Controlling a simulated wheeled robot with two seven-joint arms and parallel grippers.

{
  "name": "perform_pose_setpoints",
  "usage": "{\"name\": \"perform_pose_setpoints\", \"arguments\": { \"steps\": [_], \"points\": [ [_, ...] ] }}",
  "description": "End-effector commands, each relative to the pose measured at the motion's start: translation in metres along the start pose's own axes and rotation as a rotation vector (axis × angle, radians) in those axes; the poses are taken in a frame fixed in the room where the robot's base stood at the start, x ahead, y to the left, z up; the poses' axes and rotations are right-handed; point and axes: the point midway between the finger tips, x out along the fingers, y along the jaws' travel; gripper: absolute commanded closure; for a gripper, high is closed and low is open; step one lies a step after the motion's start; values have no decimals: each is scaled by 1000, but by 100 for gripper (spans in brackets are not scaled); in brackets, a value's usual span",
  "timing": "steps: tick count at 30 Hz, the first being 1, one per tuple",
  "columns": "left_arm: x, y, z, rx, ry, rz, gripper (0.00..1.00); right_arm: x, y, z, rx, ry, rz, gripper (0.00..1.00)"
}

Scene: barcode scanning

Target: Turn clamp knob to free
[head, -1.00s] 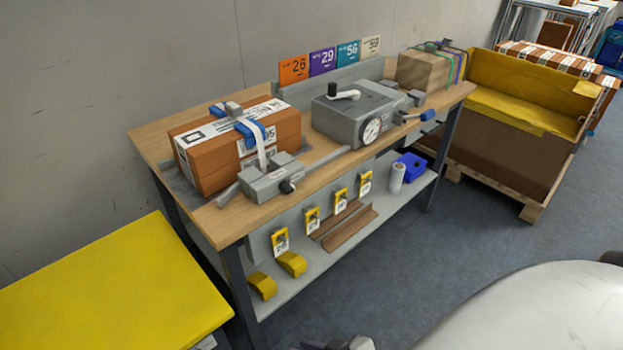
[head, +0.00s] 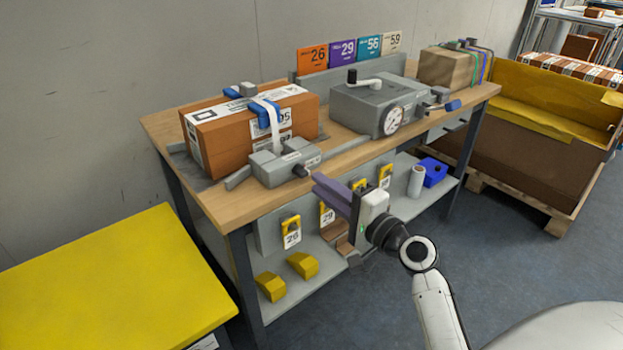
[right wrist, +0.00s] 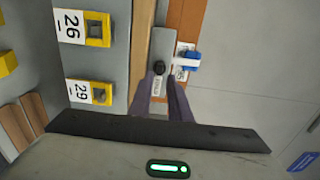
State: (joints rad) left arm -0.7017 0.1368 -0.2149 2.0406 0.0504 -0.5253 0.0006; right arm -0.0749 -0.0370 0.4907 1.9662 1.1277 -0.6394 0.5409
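A dark clamp knob (head: 301,170) sticks out of the front of a grey clamp block (head: 270,168) at the left of the workbench. In the right wrist view the knob (right wrist: 159,68) shows just beyond the fingertips. My right gripper (head: 322,188) is in front of the bench edge, its purple fingers pointing at the knob from a short distance. In the right wrist view the fingers (right wrist: 162,88) stand apart with nothing between them. A brown box (head: 250,135) with blue-and-white strap parts sits behind the clamp block. My left gripper is not in view.
A grey device with a dial (head: 375,105) stands mid-bench, and a strapped box (head: 450,66) at the far end. Yellow numbered tags (head: 291,230) hang below the bench top. A yellow surface (head: 105,280) lies at the left.

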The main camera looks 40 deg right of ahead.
Motion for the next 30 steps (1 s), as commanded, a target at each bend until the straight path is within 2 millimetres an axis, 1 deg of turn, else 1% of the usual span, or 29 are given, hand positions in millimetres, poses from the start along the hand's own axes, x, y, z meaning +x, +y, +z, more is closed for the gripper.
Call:
{"name": "perform_pose_setpoints", "arguments": {
  "steps": [1, 3, 6, 9, 18, 19, 21, 22, 30],
  "points": [
    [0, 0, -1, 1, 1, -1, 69, 10, -1, 0, 2, -1, -3, 83],
    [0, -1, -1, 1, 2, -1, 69, 21, -1, 1, 1, -1, -1, 83],
    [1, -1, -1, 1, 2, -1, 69, 32, 0, 1, 0, -1, 0, 83],
    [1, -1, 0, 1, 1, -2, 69, 39, 1, 1, -1, -1, 1, 83],
    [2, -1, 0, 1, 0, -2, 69, 42, 1, 1, -2, 0, 2, 83],
    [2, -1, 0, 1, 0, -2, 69, 42, 1, 1, -2, 0, 2, 84],
    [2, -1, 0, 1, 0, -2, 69, 42, 1, 1, -2, 0, 2, 96],
    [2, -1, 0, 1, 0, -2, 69, 42, 1, 1, -2, 0, 2, 100],
    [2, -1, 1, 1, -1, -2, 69, 41, 2, 0, -13, -1, 3, 100]
  ]
}}
